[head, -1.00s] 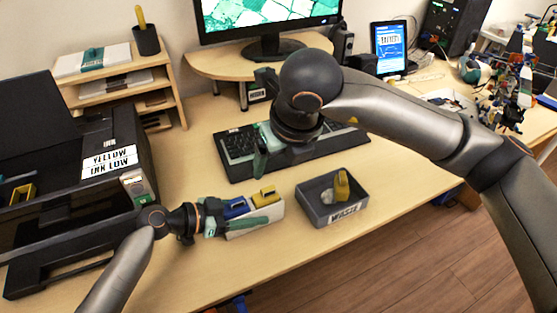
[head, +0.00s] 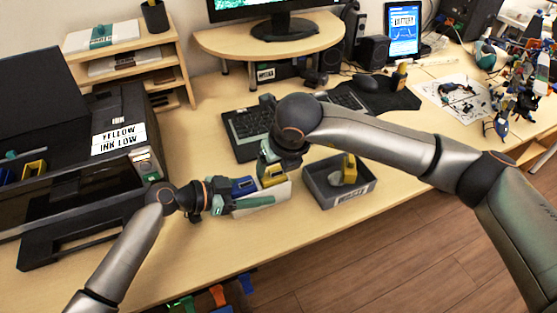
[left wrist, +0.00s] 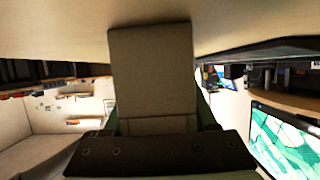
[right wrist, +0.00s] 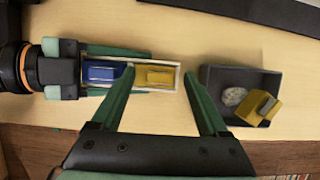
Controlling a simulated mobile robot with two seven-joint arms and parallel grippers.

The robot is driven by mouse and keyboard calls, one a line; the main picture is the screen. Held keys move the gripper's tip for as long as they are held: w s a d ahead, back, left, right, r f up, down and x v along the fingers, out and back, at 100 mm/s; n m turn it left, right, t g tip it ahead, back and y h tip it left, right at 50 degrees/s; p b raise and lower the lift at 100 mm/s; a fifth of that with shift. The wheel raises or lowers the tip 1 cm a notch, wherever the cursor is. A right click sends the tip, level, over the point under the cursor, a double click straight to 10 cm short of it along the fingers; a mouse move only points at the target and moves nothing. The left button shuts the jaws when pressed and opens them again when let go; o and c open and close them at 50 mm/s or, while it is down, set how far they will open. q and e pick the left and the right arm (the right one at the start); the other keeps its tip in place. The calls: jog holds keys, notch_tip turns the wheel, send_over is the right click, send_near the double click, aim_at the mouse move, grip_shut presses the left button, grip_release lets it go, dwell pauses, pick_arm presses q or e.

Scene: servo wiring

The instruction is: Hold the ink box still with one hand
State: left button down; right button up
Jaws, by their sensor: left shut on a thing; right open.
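The ink box (head: 283,190) is a long white tray on the desk, holding a blue cartridge (head: 244,186) and a yellow cartridge (head: 271,175). My left gripper (head: 246,194) is shut on the box, its fingers along both long sides. In the left wrist view, the box's pale end (left wrist: 150,75) fills the space between the fingers. My right gripper (head: 268,163) is open just above the box's right part. In the right wrist view, its fingertips (right wrist: 157,72) lie on either side of the yellow cartridge (right wrist: 155,77); contact cannot be told.
A grey waste bin (head: 322,200) right of the box holds a yellow cartridge (head: 350,168) and a crumpled pale lump (right wrist: 233,96). A black printer (head: 130,105) with a "YELLOW INK LOW" sign stands at left. A keyboard (head: 245,128) lies behind. Desk in front is clear.

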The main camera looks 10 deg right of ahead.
jog(key=shift+c, duration=0.4)
grip_shut()
dwell(0.8)
